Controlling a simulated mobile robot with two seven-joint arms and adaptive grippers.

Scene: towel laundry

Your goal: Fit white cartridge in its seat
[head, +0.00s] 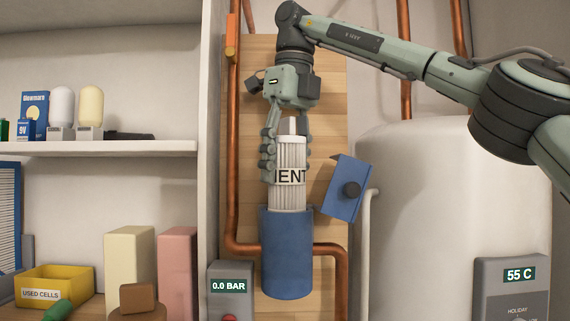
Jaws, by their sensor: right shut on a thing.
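The white cartridge (289,158) is a ribbed upright cylinder with a band of black lettering, partly hidden by the fingers. My right gripper (287,160) comes down from above and is shut on its upper part. The cartridge's lower end is at the open top of a blue cylindrical housing (287,255), which appears to be its seat. Its bottom edge is hidden by the housing's rim, so how deep it sits cannot be told. My left gripper is not in view.
A blue lid with a dark knob (341,187) is tilted right of the housing. Copper pipes (240,150) flank the wooden board. A gauge box (230,287) reads 0.0 BAR. A white tank (420,200) stands right. Shelves left hold bulbs, boxes and a yellow bin (54,286).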

